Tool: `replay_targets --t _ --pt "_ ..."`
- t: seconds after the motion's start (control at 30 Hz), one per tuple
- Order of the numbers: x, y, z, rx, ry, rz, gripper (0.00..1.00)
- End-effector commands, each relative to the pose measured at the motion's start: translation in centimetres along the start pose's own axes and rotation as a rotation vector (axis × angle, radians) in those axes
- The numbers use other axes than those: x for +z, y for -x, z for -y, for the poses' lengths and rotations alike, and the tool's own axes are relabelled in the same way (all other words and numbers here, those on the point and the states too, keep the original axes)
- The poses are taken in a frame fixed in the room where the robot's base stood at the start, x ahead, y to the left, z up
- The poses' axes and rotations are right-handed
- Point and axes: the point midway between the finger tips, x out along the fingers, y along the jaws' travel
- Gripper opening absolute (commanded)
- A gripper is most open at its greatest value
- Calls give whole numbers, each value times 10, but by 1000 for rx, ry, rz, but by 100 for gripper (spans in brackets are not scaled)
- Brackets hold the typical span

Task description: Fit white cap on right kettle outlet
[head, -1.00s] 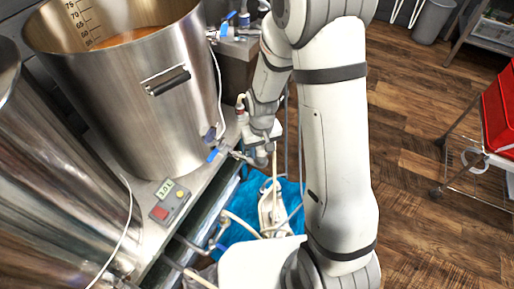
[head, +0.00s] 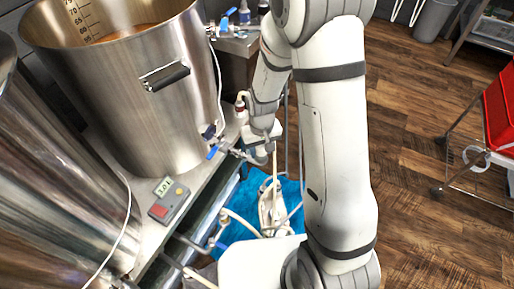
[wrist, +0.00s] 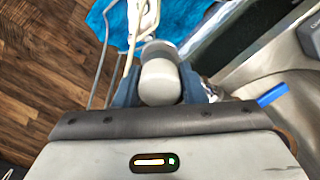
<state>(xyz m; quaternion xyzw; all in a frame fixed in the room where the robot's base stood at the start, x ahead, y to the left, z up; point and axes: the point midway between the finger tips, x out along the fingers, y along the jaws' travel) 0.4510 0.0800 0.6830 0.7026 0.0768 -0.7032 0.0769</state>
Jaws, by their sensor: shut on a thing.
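The right kettle (head: 130,85) is the large steel pot with level marks and amber liquid in it. Its outlet (head: 232,151), a metal valve with a blue lever, sticks out low on its right side. My gripper (head: 258,154) is right at the end of this outlet. In the wrist view my gripper (wrist: 160,90) is shut, with its dark blue fingers either side of the white cap (wrist: 160,82). The blue lever (wrist: 272,95) and a bit of metal show right of the fingers. I cannot tell whether the cap touches the outlet; the fingers hide the meeting place.
A second steel kettle (head: 50,190) stands at the left. A control box (head: 168,199) with a display sits on the bench between. Hoses hang over a blue cloth (head: 288,190) below my gripper. A red bin (head: 499,105) on a rack stands right; wooden floor is open between.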

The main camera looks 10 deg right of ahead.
Motion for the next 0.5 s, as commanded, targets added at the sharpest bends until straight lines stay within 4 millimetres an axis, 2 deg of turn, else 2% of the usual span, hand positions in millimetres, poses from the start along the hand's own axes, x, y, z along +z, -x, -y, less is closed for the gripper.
replay_targets --t 0.5 --pt "0 -11 0 0 -1 0 13"
